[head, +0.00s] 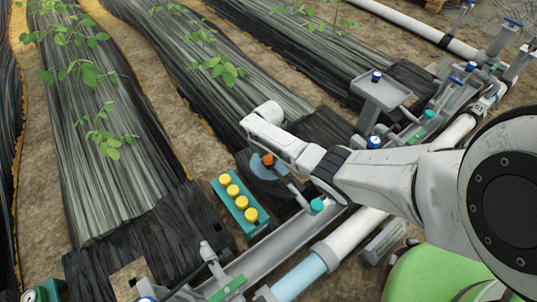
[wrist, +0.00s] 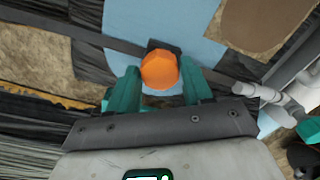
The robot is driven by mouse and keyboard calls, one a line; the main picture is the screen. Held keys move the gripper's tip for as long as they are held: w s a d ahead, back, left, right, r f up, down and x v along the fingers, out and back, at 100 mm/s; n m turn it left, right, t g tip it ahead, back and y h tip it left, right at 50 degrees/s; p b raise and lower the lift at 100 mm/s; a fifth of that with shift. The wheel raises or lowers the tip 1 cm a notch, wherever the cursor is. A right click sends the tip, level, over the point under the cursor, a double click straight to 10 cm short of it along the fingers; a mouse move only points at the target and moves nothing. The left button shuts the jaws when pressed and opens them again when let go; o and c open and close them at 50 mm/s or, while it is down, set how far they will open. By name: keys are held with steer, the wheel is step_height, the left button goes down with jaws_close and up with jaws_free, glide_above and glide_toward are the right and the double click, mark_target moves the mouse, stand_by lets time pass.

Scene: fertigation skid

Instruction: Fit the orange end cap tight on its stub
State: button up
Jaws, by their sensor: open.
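The orange end cap (wrist: 160,71) is in the middle of the wrist view, close to the tips of my gripper (wrist: 160,82). The teal fingers are open, one on each side of it; I cannot tell whether either touches it. A dark piece (wrist: 157,45) shows behind the cap, and I cannot tell whether this is its stub or how tightly the cap sits. In the head view the orange cap (head: 268,159) shows over a light blue surface (head: 264,172), beside my white wrist. The fingers are hard to make out there.
A green block (head: 225,191) with several yellow caps (head: 242,202) stands left of the cap. A pale pipe (head: 355,232) and grey channel run along the right. A grey tray (head: 382,93) stands farther back. Black plastic-covered plant rows (head: 105,190) lie to the left.

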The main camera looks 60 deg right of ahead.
steer(key=shift+f, duration=0.35)
stand_by(0.4)
steer(key=shift+c, duration=0.2)
steer(key=c, duration=0.4)
steer(key=shift+o, duration=0.2)
steer(key=shift+f+m, duration=0.15)
steer(key=shift+m, duration=1.55)
steer(key=shift+o, duration=1.1)
steer(key=c, duration=0.6)
steer(key=m, duration=0.5)
steer(key=shift+p, duration=0.4)
steer(key=shift+w+m, duration=0.1)
steer(key=shift+m, duration=0.2)
